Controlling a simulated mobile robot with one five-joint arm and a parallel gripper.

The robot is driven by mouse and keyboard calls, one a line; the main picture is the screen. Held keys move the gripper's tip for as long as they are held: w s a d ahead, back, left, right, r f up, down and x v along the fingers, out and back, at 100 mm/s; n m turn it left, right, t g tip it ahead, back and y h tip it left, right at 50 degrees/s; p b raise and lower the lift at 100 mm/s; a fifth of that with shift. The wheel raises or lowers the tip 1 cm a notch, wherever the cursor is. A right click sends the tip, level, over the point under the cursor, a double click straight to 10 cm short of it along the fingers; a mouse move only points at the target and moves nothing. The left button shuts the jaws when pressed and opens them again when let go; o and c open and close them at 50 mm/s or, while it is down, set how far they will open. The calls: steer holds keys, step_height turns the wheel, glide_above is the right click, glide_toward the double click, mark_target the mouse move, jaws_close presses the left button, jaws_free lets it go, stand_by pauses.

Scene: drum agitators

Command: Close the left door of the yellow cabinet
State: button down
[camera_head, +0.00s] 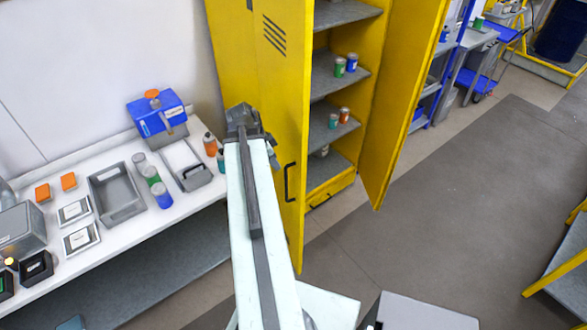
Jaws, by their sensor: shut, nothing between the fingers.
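The tall yellow cabinet (322,203) stands at top centre with its shelves exposed. Its left door (282,110) stands open, swung outward toward me. The door's outer face shows vent slots and a dark handle (289,181) near its free edge. The right door (401,95) is also open, wider, out to the right. My gripper (241,110) is shut and empty, to the left of the left door's outer face and handle. I cannot tell whether it touches the door. My arm hides the door's lower left part.
A white workbench (122,239) on the left holds a blue box (158,117), a grey bin (118,192) and several cans, close to my gripper. Cans stand on the cabinet shelves. The floor (460,185) to the right is open, with a yellow frame (560,270) at the edge.

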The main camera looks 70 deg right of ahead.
steer(key=b, duration=1.1)
glide_toward(300, 182)
step_height(300, 182, down, 5)
steer(key=w+a, duration=0.2)
steer(key=shift+s+d+r+p, duration=0.25)
steer(key=shift+s+d+p, duration=0.2)
steer(key=shift+s+d, duration=0.35)
steer(key=shift+s+d+r+p, duration=0.3)
steer(key=shift+s+d+p, duration=0.15)
steer(key=shift+s+d, duration=0.3)
steer(key=shift+s, duration=0.1)
